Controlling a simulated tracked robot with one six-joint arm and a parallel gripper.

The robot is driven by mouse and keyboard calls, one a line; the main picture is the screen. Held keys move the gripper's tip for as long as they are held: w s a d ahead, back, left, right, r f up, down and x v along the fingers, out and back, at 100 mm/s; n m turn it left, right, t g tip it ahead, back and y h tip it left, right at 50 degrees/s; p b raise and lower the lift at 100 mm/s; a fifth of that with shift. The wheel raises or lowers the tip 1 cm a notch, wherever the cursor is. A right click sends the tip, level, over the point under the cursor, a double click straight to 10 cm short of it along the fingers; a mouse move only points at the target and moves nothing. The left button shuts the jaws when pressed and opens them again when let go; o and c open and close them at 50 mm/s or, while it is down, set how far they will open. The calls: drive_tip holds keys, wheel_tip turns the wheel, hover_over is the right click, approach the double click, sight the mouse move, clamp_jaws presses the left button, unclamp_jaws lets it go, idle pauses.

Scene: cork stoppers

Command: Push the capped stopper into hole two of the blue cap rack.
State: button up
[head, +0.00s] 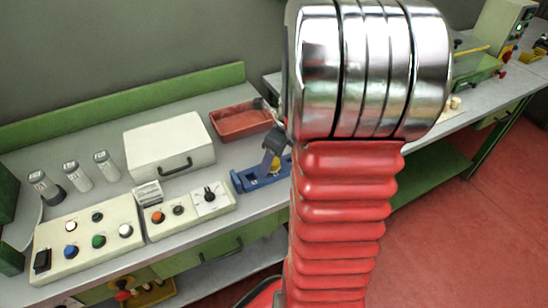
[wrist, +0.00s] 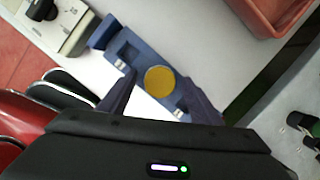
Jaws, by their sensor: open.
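The blue cap rack (head: 263,177) lies on the grey bench, left of my arm. In the wrist view the rack (wrist: 124,46) runs diagonally, with a dark square recess towards its upper left end. A round yellow cap (wrist: 160,79) shows from above over the rack's lower right part; a bit of yellow (head: 275,166) also shows in the head view. The stopper under the cap is hidden; I cannot tell how deep it sits or in which hole. My gripper (wrist: 158,88) is open, its dark fingers on either side of the cap, with gaps visible. In the head view my gripper (head: 272,144) is above the rack.
A red tray (head: 242,121) lies behind the rack. A white case (head: 169,146) and control boxes with buttons and a dial (head: 210,198) stand to the left. Several grey-capped cylinders (head: 78,175) stand farther left. Bare bench lies beside the rack.

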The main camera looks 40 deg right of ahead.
drive_tip(key=shift+r, duration=0.15)
drive_tip(key=v, duration=1.3)
drive_tip(key=shift+r, duration=0.25)
idle(0.6)
drive_tip(key=s+a+r+n+t, duration=0.1)
drive_tip(key=s+a+n, duration=0.2)
drive_tip(key=a+n, duration=1.1)
drive_tip(key=s+a+r+n+t+h, duration=0.1)
drive_tip(key=s+a+n, duration=0.2)
drive_tip(key=a+n, duration=1.1)
drive_tip(key=n, duration=0.4)
drive_tip(key=shift+s+n+t, duration=0.25)
drive_tip(key=shift+n+t, duration=0.05)
